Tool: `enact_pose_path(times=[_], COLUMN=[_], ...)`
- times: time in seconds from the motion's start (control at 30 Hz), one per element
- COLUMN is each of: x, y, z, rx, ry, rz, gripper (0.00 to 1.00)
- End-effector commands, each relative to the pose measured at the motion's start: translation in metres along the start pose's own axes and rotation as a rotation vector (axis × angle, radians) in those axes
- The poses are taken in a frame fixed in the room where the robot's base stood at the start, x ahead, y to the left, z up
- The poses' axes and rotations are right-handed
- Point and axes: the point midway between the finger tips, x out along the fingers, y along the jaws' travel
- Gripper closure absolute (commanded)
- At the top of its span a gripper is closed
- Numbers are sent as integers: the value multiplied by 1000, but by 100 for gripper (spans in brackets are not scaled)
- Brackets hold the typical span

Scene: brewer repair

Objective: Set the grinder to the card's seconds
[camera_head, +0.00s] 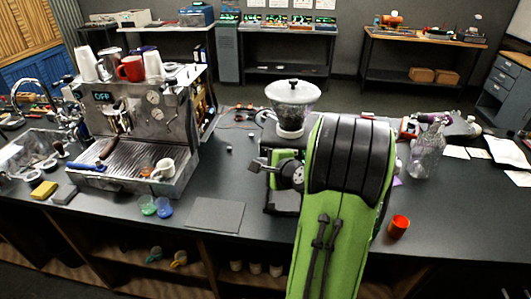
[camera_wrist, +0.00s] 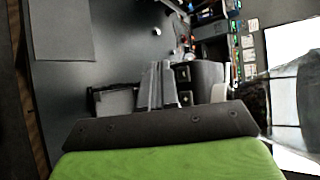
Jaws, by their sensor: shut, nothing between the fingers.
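The grinder has a clear hopper of dark beans (camera_head: 291,100) and a dark base (camera_head: 283,202). Much of its body is hidden behind my green arm in the head view. My gripper (camera_head: 257,164) is shut and empty, its fingers pointing left at the grinder's front. In the wrist view the fingers (camera_wrist: 155,70) lie beside the grinder's dark panel (camera_wrist: 205,76), which has small square buttons (camera_wrist: 183,75). I cannot tell whether the fingertips touch it. No seconds reading is visible on the grinder. Pale papers (camera_head: 455,152) lie on the counter at right; no card text is readable.
An espresso machine (camera_head: 140,130) with cups on top stands at left. A grey mat (camera_head: 215,214) lies in front, with green and blue cups beside the machine.

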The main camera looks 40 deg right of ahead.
Motion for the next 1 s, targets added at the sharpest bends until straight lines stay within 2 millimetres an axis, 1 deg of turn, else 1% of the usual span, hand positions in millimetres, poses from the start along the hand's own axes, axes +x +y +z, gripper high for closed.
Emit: enact_pose_path(times=[0.1,0.3,1.0], x=[-8,-18,-19], y=[8,15,14], z=[5,13,14], rx=[1,1,1], ry=[1,0,0], rz=[0,-1,0], gripper=[100,100,100])
